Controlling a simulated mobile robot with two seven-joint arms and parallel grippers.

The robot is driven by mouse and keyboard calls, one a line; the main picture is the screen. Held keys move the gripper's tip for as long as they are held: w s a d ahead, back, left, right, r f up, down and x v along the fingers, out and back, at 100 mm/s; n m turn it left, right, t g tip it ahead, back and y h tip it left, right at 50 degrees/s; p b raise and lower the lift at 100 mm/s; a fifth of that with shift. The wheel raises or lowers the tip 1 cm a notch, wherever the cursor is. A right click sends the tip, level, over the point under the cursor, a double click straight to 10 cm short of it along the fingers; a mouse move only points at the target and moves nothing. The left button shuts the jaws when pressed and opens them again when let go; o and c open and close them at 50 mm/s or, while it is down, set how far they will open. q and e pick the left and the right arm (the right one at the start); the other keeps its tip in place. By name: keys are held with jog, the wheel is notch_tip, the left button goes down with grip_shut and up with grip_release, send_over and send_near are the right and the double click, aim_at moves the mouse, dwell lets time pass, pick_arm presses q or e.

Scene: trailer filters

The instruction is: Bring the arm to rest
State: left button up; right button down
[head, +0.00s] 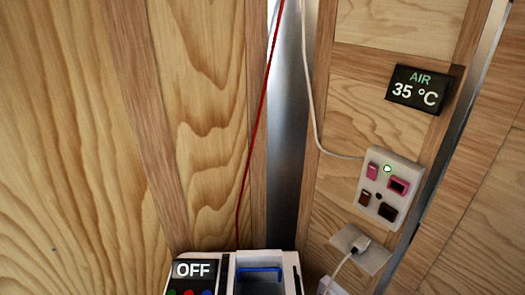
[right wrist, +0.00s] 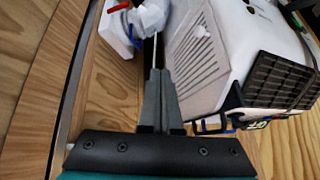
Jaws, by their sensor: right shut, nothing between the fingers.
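My right gripper (right wrist: 157,72) shows in the right wrist view, its two grey fingers together with nothing between them. The fingers point up the picture, toward the gap between a white part with a red piece (right wrist: 150,14) and a white unit with a slotted grille (right wrist: 200,55). I cannot tell whether the fingertips touch anything. Neither of my grippers shows in the head view.
In the head view, a white unit with an "OFF" display (head: 194,269) stands at the bottom. A switch panel (head: 390,188) with a green light, a plugged socket (head: 361,248) and an "AIR 35 °C" display (head: 418,90) are on the right wooden wall. A red cord (head: 257,125) and a white cable (head: 312,100) hang near the corner.

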jog(key=s+f+m+g+h, duration=0.1)
jog(key=s+f+g+h, duration=0.1)
jog(key=s+f, duration=0.75)
jog(key=s+a+f+g, duration=0.1)
jog(key=s+a+f, duration=0.1)
jog(key=s, duration=0.4)
jog(key=s+a+f+g, duration=0.1)
jog(key=s+a+f, duration=0.1)
jog(key=s+f, duration=0.3)
jog(key=s+a+f+g+b, duration=0.1)
jog(key=s+a+f, duration=0.1)
jog(key=s, duration=0.7)
jog(key=shift+s+a+f+n+h, duration=0.3)
jog(key=shift+a+f+h, duration=0.1)
jog(key=shift+f, duration=0.5)
